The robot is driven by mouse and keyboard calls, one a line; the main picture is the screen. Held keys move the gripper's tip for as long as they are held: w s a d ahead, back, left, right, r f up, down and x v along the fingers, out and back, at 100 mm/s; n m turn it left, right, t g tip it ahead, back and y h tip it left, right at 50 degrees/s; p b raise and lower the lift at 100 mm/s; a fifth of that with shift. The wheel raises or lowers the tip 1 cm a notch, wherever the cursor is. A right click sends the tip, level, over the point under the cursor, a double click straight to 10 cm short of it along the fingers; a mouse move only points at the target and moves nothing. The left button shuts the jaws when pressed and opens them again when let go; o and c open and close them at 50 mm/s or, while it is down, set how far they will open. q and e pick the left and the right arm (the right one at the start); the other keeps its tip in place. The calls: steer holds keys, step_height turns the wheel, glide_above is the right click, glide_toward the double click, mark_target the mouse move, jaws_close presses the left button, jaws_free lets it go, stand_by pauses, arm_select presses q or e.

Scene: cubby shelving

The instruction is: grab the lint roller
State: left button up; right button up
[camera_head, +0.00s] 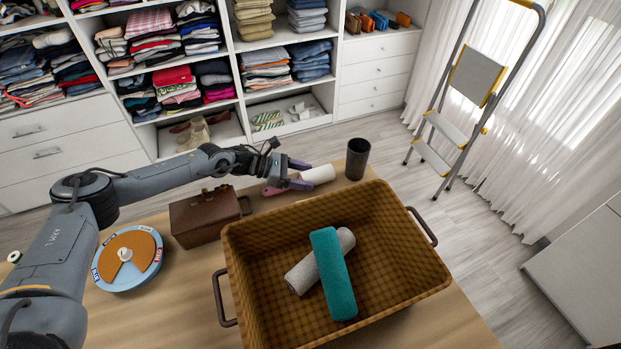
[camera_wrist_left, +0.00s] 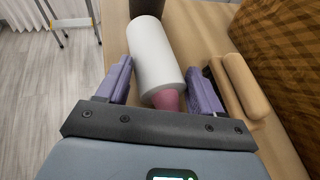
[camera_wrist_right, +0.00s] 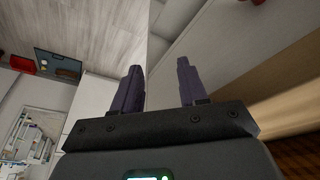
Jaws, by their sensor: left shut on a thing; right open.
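The lint roller (camera_head: 319,175) has a white cylinder and a pink handle. In the left wrist view the white roll (camera_wrist_left: 154,55) points away from the palm, and the pink handle end sits between the fingers (camera_wrist_left: 162,80). In the right wrist view my right gripper (camera_wrist_right: 159,75) is open and empty; it is not seen in the head view.
A brown woven basket (camera_head: 265,312) holds a teal roll (camera_head: 333,275) and a grey roll (camera_head: 302,277). A black cup (camera_head: 357,159), brown bag (camera_head: 206,217) and round dial (camera_head: 148,275) stand nearby.

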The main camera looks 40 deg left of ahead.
arm_select(q)
steer(key=shift+c, duration=0.6)
